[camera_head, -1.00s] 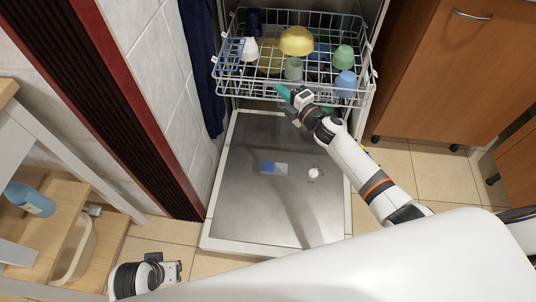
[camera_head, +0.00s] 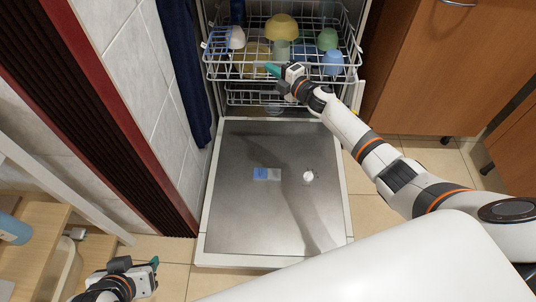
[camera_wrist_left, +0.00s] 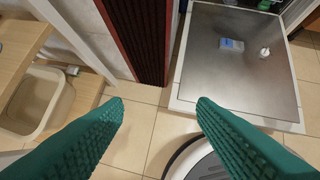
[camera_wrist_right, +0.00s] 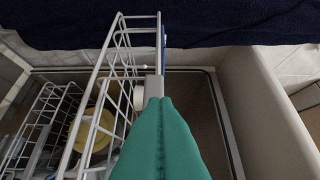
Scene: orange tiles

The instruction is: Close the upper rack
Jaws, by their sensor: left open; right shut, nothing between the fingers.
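The upper rack (camera_head: 225,79) is a white wire basket, partly pulled out of the dishwasher over the open door. It holds a yellow bowl (camera_head: 281,27) and several cups. In the right wrist view its wire side (camera_wrist_right: 97,85) runs beside my fingers. My right gripper (camera_head: 274,70) is shut and empty at the rack's front edge; its teal fingers (camera_wrist_right: 160,105) appear against or very near the rack, but contact is unclear. My left gripper (camera_head: 153,275) is open and empty at the lower left, far from the rack; its spread fingers show in the left wrist view (camera_wrist_left: 160,104).
The dishwasher door (camera_head: 270,210) lies open and flat below the rack. A lower rack (camera_head: 250,96) shows underneath. Dark blue cloth (camera_head: 185,70) hangs at left; a wooden cabinet (camera_head: 430,70) stands at right. A wooden shelf unit (camera_head: 35,225) is near my left gripper.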

